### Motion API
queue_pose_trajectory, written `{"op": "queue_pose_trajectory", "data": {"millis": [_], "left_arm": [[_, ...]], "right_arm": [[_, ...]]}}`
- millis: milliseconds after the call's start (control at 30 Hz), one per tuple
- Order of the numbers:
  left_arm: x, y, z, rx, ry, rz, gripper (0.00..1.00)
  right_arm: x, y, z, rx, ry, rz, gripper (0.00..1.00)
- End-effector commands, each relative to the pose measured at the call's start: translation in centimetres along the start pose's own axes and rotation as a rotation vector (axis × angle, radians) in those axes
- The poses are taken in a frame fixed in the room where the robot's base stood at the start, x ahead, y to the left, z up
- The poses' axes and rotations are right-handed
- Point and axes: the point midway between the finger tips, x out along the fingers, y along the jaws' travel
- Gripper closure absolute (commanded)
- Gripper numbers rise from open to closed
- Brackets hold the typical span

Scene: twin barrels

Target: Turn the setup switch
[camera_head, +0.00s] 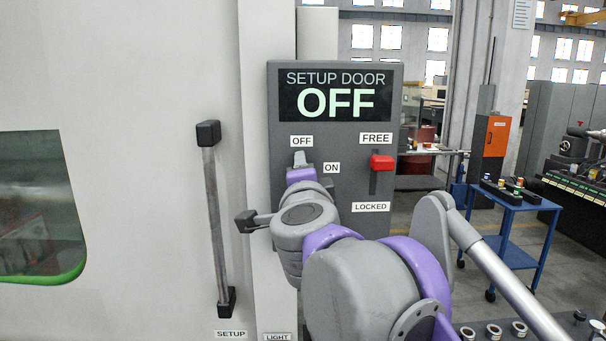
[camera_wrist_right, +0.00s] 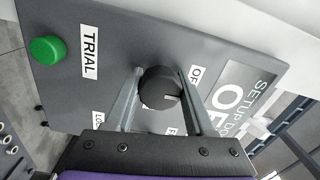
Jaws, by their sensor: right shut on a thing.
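The setup switch is a round black knob (camera_wrist_right: 158,88) on the grey panel (camera_head: 335,225). In the right wrist view it sits between the two fingers of my right gripper (camera_wrist_right: 160,76), which is shut on it. A white mark shows on the knob's face. In the head view my right gripper (camera_head: 301,163) reaches the panel between the OFF label (camera_head: 302,142) and the ON label (camera_head: 332,168), and hides the knob. The display (camera_head: 335,96) above reads "SETUP DOOR OFF". My left gripper is not in view.
A red slider (camera_head: 381,163) stands near FREE, above LOCKED. A green button (camera_wrist_right: 47,50) is by the TRIAL label. Left of the panel is a vertical door handle (camera_head: 211,220) on a white machine wall. A blue cart (camera_head: 508,225) stands at the right.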

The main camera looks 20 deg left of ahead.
Motion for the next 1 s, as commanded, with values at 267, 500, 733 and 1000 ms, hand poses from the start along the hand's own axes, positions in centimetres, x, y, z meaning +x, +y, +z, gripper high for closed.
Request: {"op": "queue_pose_trajectory", "data": {"millis": [267,500,733,1000], "left_arm": [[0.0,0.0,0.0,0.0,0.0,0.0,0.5],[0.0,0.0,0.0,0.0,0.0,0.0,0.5],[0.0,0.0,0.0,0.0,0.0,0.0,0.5],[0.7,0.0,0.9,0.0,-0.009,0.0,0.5]], "right_arm": [[0.0,0.0,0.0,-0.004,0.0,-0.001,1.0],[0.0,0.0,0.0,-0.002,0.0,0.0,0.16],[0.0,0.0,0.0,-0.002,0.0,0.0,0.16],[-3.1,0.2,0.1,0.0,-0.003,0.001,0.16]]}}
